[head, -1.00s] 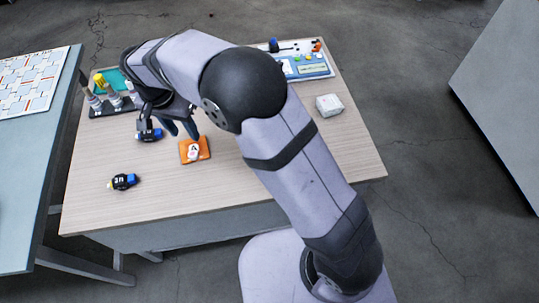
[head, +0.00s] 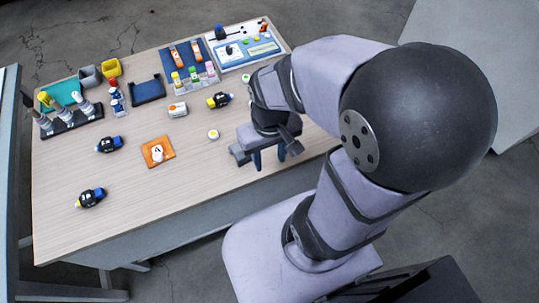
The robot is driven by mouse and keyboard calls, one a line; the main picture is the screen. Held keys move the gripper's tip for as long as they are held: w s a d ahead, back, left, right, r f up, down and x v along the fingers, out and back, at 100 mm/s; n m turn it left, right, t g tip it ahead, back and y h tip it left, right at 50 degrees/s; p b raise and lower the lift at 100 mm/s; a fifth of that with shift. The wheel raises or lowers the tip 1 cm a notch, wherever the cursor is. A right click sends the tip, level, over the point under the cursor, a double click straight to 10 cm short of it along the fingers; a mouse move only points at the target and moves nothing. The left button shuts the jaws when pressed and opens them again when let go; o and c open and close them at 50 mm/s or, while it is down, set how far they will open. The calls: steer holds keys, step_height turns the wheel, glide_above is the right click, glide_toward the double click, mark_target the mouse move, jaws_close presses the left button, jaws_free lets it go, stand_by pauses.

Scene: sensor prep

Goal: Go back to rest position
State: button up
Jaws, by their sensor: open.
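My gripper (head: 270,160) is open and empty. It hangs over the right front part of the wooden table (head: 150,215), with its blue fingers pointing down. The rest of my arm reaches in from the right and covers the table's right end. No object shows between the fingers.
Black-and-blue sensors (head: 108,145) and (head: 90,198) lie on the left, with another sensor (head: 219,100) at the middle. An orange pad (head: 158,151), a small white disc (head: 213,134) and a white box (head: 178,109) lie nearby. Racks and bins fill the back.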

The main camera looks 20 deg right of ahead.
step_height(320, 180, up, 5)
steer(key=p, duration=0.4)
steer(key=shift+f+p, duration=0.2)
steer(key=shift+p, duration=0.1)
